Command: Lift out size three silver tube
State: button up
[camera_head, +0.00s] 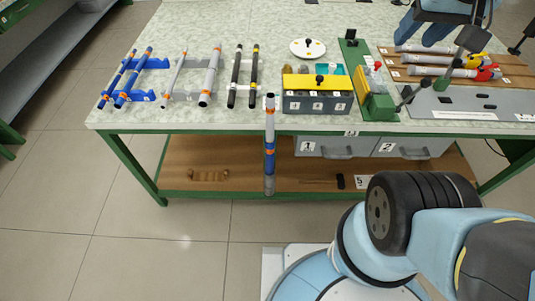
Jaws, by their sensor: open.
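Three silver tubes lie on a brown wooden board (393,70) at the right of the table: a far tube (420,48), a middle tube (425,59) with a yellow end and a near tube (430,71) with a red end. Two more silvery rods, a thin one (174,72) and a thicker one (210,78), lie at the left with orange bands. I cannot read which is size three.
Blue rods (133,78) and black rods (253,80) lie at left. A yellow-and-grey box (317,101) and a green device (376,96) stand mid-table. A banded rod (269,145) shows upright before the table edge. Free tabletop lies behind the rods.

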aim_at(270, 96)
jog(key=u, duration=1.2)
jog(key=i, duration=0.1)
jog(key=z, duration=2.75)
jog(key=k, duration=2.05)
jog(key=u, duration=1.1)
jog(key=i, duration=1)
